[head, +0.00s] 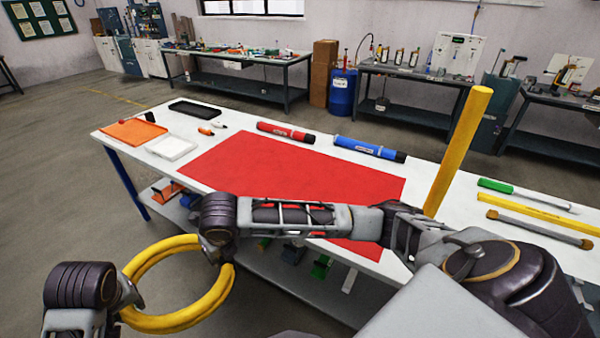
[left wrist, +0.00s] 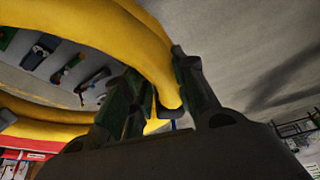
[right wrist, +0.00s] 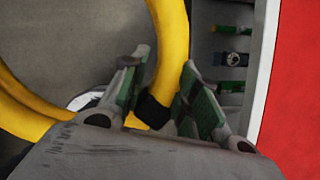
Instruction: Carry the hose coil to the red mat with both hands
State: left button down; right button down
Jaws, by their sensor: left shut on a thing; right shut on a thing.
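The yellow hose coil (head: 150,256) is held in the air in front of the table's near edge, at the lower left of the head view. My left gripper (head: 128,296) is shut on its left side; the left wrist view shows the yellow hose (left wrist: 140,50) between the fingers (left wrist: 165,105). My right gripper (head: 222,254) is shut on its right side; the right wrist view shows the hose (right wrist: 172,50) between the fingers (right wrist: 160,105), by a black band. The red mat (head: 270,165) lies flat on the white table, empty, partly hidden by my right arm.
On the white table (head: 420,172), a red tube (head: 286,132) and a blue tube (head: 368,149) lie behind the mat. An orange tray (head: 135,131) and a white tray (head: 171,147) lie left. A yellow post (head: 460,145) rises right of the mat. A lower shelf holds several items.

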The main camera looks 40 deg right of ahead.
aim_at(298, 189)
jog(key=i+l+z, duration=0.1)
jog(key=i+z, duration=0.45)
jog(key=z, duration=0.25)
jog(key=i+z, duration=0.3)
jog(key=z, duration=0.15)
jog(key=i+j+z, duration=0.2)
jog(key=z, duration=0.2)
jog(key=i+j, duration=0.05)
